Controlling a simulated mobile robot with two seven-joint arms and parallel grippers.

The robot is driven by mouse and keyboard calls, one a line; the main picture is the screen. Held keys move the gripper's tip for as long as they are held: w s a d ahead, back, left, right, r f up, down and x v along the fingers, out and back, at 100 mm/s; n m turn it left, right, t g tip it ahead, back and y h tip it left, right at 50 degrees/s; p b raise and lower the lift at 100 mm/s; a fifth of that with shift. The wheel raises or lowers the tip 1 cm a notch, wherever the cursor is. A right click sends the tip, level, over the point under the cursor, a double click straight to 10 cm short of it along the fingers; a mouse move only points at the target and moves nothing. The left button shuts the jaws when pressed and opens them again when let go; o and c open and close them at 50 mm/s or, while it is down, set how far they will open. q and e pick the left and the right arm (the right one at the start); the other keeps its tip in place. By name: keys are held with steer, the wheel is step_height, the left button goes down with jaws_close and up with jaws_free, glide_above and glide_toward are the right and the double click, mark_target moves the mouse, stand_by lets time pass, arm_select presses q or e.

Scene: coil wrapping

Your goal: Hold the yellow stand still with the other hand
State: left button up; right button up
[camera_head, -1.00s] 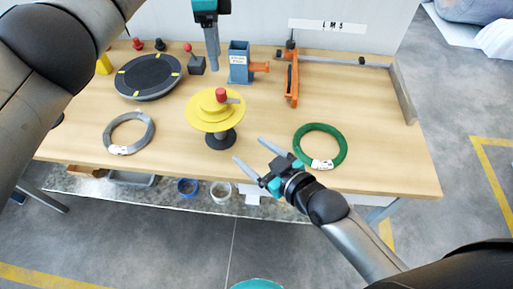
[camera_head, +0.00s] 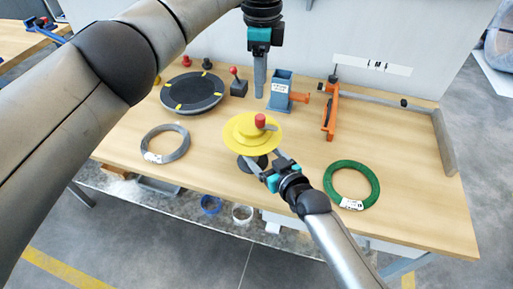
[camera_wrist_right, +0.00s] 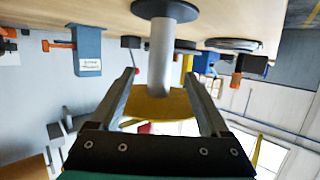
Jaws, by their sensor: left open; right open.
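The yellow stand (camera_head: 238,141) is upright on the table, with stepped round discs, a red knob on top and a dark round base. In the right wrist view, which looks upside down, its grey post (camera_wrist_right: 161,48) shows between my right gripper's fingers, with the dark base above and the yellow disc (camera_wrist_right: 160,106) below. My right gripper (camera_head: 262,161) is open at the stand's near side, below the disc, with a gap on both sides of the post. My left gripper (camera_head: 260,90) points down behind the stand, open and empty; its fingers look overlapped from here.
A grey coil (camera_head: 147,143) lies left and a green coil (camera_head: 331,182) right of the stand. A black turntable (camera_head: 191,92), a blue block (camera_head: 279,93) with an orange part and an orange clamp (camera_head: 330,113) stand behind.

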steer(key=shift+x, duration=1.75)
steer(key=shift+c, duration=0.2)
jaws_close()
stand_by(0.5)
